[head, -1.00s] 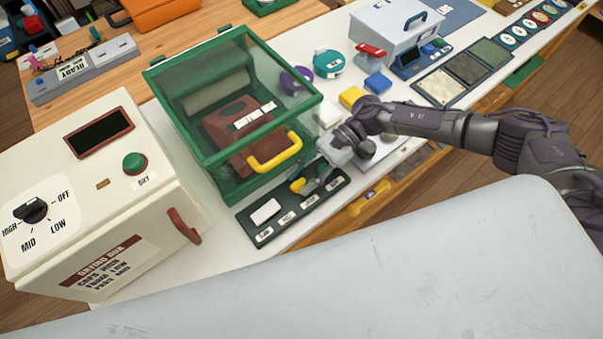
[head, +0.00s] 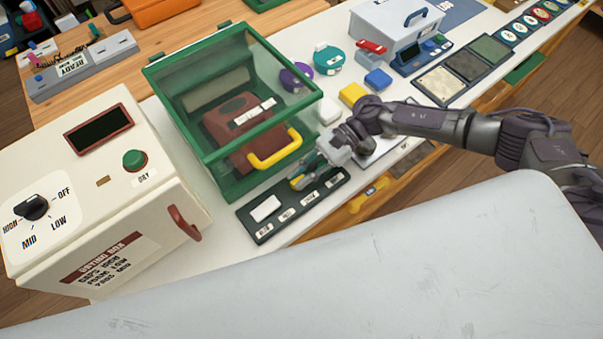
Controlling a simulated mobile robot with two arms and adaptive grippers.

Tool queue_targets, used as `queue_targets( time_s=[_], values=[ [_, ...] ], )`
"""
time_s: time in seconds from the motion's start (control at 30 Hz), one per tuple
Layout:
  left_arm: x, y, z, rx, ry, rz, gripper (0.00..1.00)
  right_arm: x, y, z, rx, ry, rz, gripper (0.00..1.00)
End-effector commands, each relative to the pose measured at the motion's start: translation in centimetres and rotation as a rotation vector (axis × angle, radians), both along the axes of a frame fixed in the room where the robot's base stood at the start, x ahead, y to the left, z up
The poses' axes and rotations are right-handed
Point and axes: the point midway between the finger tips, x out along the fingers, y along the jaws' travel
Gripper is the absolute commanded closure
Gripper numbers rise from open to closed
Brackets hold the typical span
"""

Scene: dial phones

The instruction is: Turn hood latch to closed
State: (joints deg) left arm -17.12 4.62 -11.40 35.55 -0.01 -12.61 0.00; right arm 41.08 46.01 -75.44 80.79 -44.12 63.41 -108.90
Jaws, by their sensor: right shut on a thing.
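The hood is a green-framed box (head: 222,148) with clear panes, standing on the white counter with its lid down. A yellow handle (head: 275,152) is on its front. I cannot make out a separate latch. My right gripper (head: 318,165) is just right of the hood's front corner, low over a dark labelled tray (head: 278,222). It is shut on a small teal and yellow tool (head: 299,182) at the tray's back edge; the fingers partly hide it. My left gripper is not in view.
A cream box with a dial (head: 32,207) and a red handle stands at the left. A white block (head: 265,208) lies in the tray. Yellow and blue blocks (head: 378,79), a teal round container (head: 329,60) and a grey case (head: 395,25) are behind my right arm.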

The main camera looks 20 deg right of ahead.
Motion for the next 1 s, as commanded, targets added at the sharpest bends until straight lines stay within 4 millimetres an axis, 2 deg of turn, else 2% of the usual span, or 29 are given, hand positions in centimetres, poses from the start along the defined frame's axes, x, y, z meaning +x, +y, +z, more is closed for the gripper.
queue_targets(
  time_s=[0.27,0.57,1.0],
  values=[
    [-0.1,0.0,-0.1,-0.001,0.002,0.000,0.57,-0.4,-0.2,-0.1,-0.001,0.001,-0.166,1.00],
    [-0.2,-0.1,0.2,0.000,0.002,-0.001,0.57,-0.7,-0.1,0.0,-0.001,0.004,-0.444,1.00],
    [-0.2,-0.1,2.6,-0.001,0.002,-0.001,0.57,-1.1,0.1,0.3,-0.001,0.008,-0.863,1.00]
  ],
)
